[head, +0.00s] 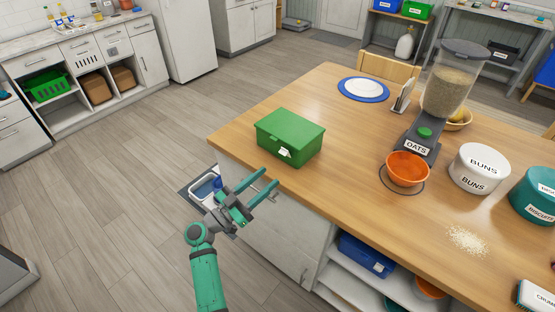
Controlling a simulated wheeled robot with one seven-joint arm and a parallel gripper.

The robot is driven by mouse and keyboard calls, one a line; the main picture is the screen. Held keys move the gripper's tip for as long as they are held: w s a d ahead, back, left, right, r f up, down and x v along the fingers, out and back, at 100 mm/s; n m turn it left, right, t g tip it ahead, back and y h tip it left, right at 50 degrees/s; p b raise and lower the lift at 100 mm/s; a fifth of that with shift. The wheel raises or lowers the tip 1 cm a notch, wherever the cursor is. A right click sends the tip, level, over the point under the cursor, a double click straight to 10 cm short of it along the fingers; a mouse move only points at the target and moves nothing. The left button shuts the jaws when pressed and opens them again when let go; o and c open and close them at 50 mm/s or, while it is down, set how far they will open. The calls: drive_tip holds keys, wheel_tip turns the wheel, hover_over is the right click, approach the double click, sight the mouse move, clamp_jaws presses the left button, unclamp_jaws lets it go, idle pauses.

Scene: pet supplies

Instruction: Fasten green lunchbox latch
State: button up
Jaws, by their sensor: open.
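The green lunchbox (290,132) sits near the left corner of the wooden counter in the head view, with its lid down. A small white latch (285,152) is on its front side. The latch is too small to tell whether it is fastened. My gripper (262,179) is open and empty. It is in front of the counter's near edge, apart from the lunchbox and to the lower left of the latch in the picture.
An orange bowl (407,167) stands under the oats dispenser (424,134) to the right. A white buns container (479,168) and spilled grains (467,240) are farther right. The wooden counter (345,190) is clear right of the lunchbox. Blue-rimmed plate (363,88) lies behind.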

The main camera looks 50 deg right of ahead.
sight(285, 154)
drive_tip(key=d+t, duration=0.1)
drive_tip(key=d, duration=0.1)
drive_tip(key=w+d+r+n+t+h, duration=0.1)
drive_tip(key=d, duration=0.2)
drive_tip(key=d+r+n+t, duration=0.1)
drive_tip(key=d, duration=0.2)
drive_tip(key=shift+w+d+r+h, duration=0.1)
drive_tip(key=shift+w+r+h, duration=0.1)
drive_tip(key=shift+w+h, duration=0.15)
drive_tip(key=c, duration=1.1)
